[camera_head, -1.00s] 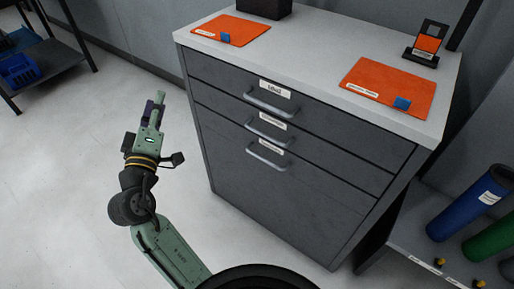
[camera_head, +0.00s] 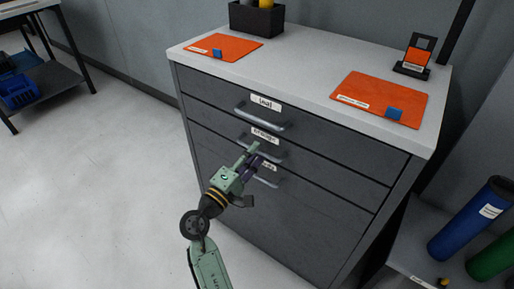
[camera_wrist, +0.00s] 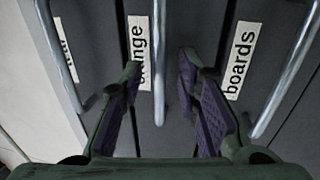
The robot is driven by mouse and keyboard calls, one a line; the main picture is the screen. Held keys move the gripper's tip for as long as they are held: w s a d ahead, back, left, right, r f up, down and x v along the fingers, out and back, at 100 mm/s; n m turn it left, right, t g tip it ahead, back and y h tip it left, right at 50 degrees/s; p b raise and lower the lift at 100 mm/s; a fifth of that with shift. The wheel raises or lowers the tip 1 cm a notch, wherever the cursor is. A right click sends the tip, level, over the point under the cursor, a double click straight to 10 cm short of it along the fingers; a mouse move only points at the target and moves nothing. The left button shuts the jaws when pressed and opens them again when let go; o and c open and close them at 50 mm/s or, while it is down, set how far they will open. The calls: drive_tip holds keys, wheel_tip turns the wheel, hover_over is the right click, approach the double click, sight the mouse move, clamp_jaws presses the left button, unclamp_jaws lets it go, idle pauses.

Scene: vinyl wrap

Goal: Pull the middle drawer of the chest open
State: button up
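The grey chest (camera_head: 300,225) has three stacked drawers with bar handles and white labels, all closed. The middle drawer (camera_head: 330,175) has its handle (camera_head: 279,156) partly hidden behind my gripper (camera_head: 256,153) in the head view. In the wrist view the handles run up and down the picture, and the middle handle (camera_wrist: 158,60) lies between my gripper's two spread fingers (camera_wrist: 160,62). The fingers are open, with a gap on both sides of the bar. I cannot tell how deep the bar sits between them.
On the chest top are orange sheets (camera_head: 375,94), a black box (camera_head: 257,18) and a small stand (camera_head: 415,58). A shelf with a blue roll (camera_head: 470,220) and a green roll (camera_head: 490,258) stands right. The floor (camera_head: 90,190) at left is clear.

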drive_tip(key=shift+x, duration=0.85)
drive_tip(key=shift+c, duration=0.2)
clamp_jaws()
